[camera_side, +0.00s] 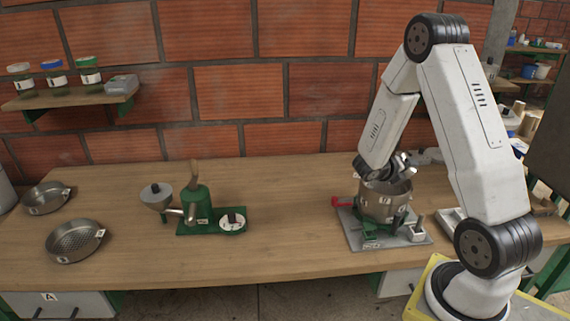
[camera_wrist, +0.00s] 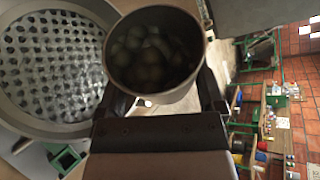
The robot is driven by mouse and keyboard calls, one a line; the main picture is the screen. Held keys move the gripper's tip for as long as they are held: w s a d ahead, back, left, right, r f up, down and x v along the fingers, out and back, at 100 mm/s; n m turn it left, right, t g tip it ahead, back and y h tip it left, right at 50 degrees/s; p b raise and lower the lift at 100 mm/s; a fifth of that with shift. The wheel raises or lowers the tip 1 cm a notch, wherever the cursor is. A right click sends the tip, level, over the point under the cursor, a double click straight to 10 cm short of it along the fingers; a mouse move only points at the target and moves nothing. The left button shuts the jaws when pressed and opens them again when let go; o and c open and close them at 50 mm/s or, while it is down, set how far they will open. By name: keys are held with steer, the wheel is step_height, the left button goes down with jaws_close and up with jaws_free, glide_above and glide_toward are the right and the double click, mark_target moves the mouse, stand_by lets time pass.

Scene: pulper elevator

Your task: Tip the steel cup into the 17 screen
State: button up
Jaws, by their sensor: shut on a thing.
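The steel cup (camera_wrist: 152,58) is between my gripper's fingers (camera_wrist: 158,92) in the wrist view, and dark rounded pieces show inside it. A round steel screen (camera_wrist: 48,62) with a perforated floor lies beside and beyond the cup in that view; its visible floor looks bare. In the side view my gripper (camera_side: 394,168) is shut, just above the tall steel screen stack (camera_side: 384,206) on a green-and-grey stand. The cup is hard to make out there, and its tilt is unclear. The label on the stack is too small to read surely.
Two loose round pans, a perforated one (camera_side: 74,242) and another (camera_side: 46,198), lie at the left. A green hand mill (camera_side: 197,204) and small dish (camera_side: 233,220) stand mid-bench. A red handle (camera_side: 342,203) sticks out left of the stack. Bench between mill and stand is clear.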

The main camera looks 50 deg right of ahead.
steer(key=shift+w+f+n+g, duration=0.1)
steer(key=shift+w+n+g, duration=0.15)
steer(key=shift+n+g, duration=0.75)
steer(key=n, duration=0.1)
steer(key=w+r+n+g+h, duration=0.1)
steer(key=n, duration=0.1)
steer(key=shift+n+g, duration=0.3)
steer(key=shift+w+d+r+n+g+h, duration=0.1)
steer(key=shift+w+r+n+g+h, duration=0.25)
steer(key=shift+n, duration=0.45)
steer(key=shift+w+r+n+g+h, duration=0.15)
steer(key=shift+w+n+g+h, duration=0.25)
steer(key=shift+n, duration=0.4)
steer(key=shift+r, duration=0.1)
steer(key=shift+s+r+m+t+y, duration=0.1)
steer(key=shift+r+m+t+y, duration=0.4)
steer(key=shift+m, duration=0.6)
steer(key=r+m, duration=0.1)
steer(key=m+t+y, duration=0.1)
steer(key=m, duration=0.1)
steer(key=shift+s+r+t, duration=0.15)
steer(key=shift+r+t, duration=0.1)
steer(key=shift+r, duration=0.1)
